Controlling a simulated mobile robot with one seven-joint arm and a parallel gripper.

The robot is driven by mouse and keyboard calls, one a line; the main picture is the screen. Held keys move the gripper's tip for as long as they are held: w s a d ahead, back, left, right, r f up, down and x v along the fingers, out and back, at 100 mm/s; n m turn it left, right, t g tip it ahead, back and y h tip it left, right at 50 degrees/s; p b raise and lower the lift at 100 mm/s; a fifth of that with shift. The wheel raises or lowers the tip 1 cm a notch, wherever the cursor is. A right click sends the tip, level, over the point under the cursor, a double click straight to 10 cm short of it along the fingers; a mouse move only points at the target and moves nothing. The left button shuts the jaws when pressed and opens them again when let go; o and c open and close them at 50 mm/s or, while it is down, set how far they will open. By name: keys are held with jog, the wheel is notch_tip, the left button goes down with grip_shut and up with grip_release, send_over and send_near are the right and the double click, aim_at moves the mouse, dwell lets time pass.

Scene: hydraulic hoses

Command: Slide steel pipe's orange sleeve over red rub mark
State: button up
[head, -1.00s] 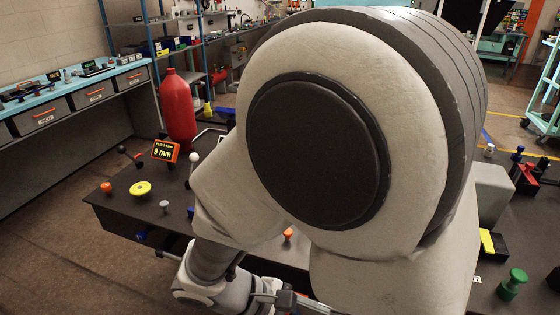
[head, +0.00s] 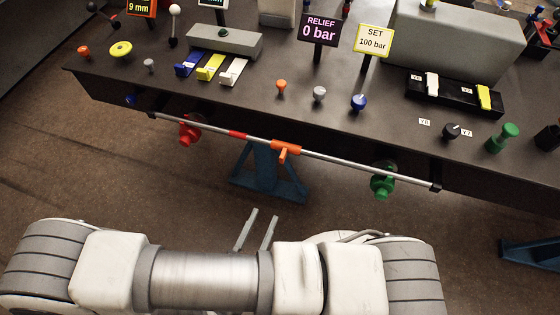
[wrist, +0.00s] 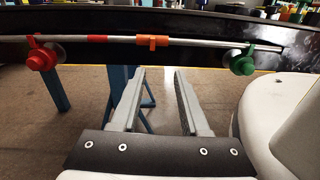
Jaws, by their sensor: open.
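The steel pipe (head: 340,161) runs along the front face of the dark bench, sloping down to the right in the head view. The orange sleeve (head: 286,151) sits around the pipe near its middle, with a small tab hanging down. The red rub mark (head: 238,134) is a band on the pipe, to the left of the sleeve with bare pipe between them. In the wrist view the sleeve (wrist: 153,42) and the mark (wrist: 97,39) both show clear. My gripper (head: 264,214) is open and empty, below and in front of the pipe, apart from it.
A red valve knob (head: 189,131) is under the pipe at left and a green one (head: 383,181) at right. Blue bench legs (head: 270,178) stand behind. Knobs, levers and signs crowd the bench top (head: 330,115). Open floor lies before the bench.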

aim_at(281, 161)
jog(key=shift+n+t+y, duration=0.3)
jog(key=shift+n+y, duration=0.1)
jog(key=shift+n, duration=0.1)
jog(key=x, duration=1.6)
jog(key=shift+w+a+r, duration=0.1)
jog(key=shift+w+a, duration=0.15)
jog(key=shift+w, duration=0.2)
grip_shut()
